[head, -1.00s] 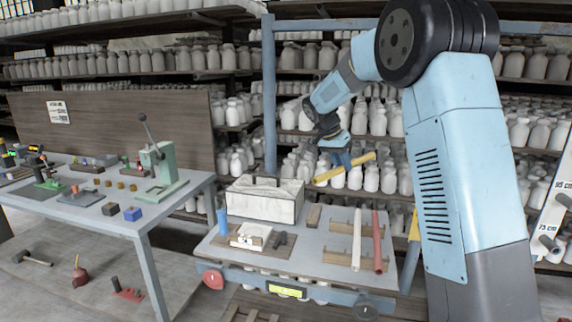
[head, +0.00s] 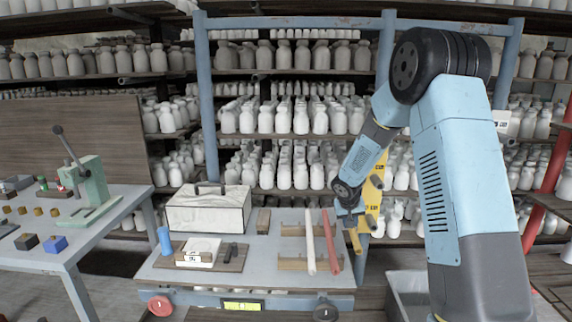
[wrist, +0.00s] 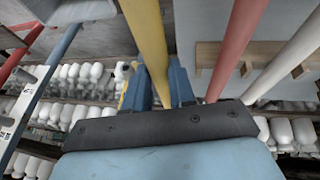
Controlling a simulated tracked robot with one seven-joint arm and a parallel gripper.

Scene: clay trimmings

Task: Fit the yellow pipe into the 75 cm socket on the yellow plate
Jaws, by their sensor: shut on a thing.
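The yellow pipe (head: 354,240) is held in my gripper (head: 350,212), beside the right end of the cart. In the wrist view the yellow pipe (wrist: 146,38) runs up between the two blue fingers (wrist: 158,88), which are shut on it. The yellow plate (head: 366,196) stands upright just behind and to the right of my gripper in the head view. Stubby sockets show along its right side. My forearm hides part of the plate. Its labels are too small to read, so I cannot tell which socket is the 75 cm one. I see no contact between pipe and plate.
A red pipe (head: 330,242) and a white pipe (head: 310,242) lie on wooden rests on the cart (head: 262,252). A white case (head: 208,212) stands at its back. A grey bin (head: 408,290) is at lower right. Shelves of white bottles fill the background.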

